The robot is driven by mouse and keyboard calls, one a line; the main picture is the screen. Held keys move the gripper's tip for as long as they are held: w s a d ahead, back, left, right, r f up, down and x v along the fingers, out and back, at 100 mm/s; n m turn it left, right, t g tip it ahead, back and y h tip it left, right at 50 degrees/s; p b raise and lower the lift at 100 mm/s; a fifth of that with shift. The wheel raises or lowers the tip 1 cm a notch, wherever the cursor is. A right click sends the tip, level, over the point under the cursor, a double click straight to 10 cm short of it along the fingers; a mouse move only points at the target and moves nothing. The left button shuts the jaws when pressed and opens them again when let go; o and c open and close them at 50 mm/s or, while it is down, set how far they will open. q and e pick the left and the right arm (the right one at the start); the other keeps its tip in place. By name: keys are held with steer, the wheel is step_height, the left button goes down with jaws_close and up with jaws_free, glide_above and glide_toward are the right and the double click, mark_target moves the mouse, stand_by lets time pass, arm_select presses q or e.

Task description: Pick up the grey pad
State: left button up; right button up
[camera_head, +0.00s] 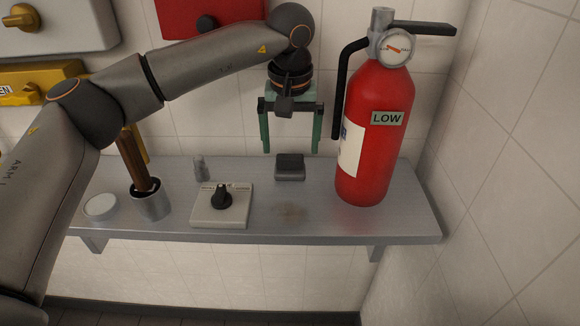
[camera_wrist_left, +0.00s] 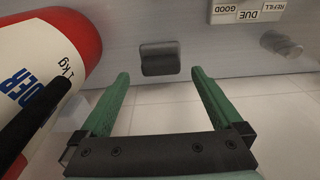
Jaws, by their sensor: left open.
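The grey pad (camera_head: 290,168) is a small dark grey block lying on the metal shelf, left of the fire extinguisher. It also shows in the left wrist view (camera_wrist_left: 159,58), ahead of the fingertips and roughly between them. My left gripper (camera_head: 291,150) has green fingers and is open and empty, pointing down above the pad. In the left wrist view its fingers (camera_wrist_left: 161,74) are spread wide, with the pad beyond them and apart from them. My right gripper is not in view.
A red fire extinguisher (camera_head: 377,130) stands close on the pad's right. The metal shelf (camera_head: 320,222) also holds a knob box (camera_head: 222,205), a small grey cylinder (camera_head: 201,168), a cup (camera_head: 151,203) with a wooden-handled tool and a white round lid (camera_head: 101,207).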

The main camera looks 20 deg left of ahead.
mark_target(290, 156)
arm_select(q)
steer(key=f, duration=0.4)
steer(key=shift+w+a+f, duration=0.15)
steer(key=shift+w+f, duration=0.05)
steer(key=shift+f, duration=0.1)
steer(key=shift+c, duration=0.2)
steer(key=c, duration=1.2)
steer(key=shift+r, duration=0.1)
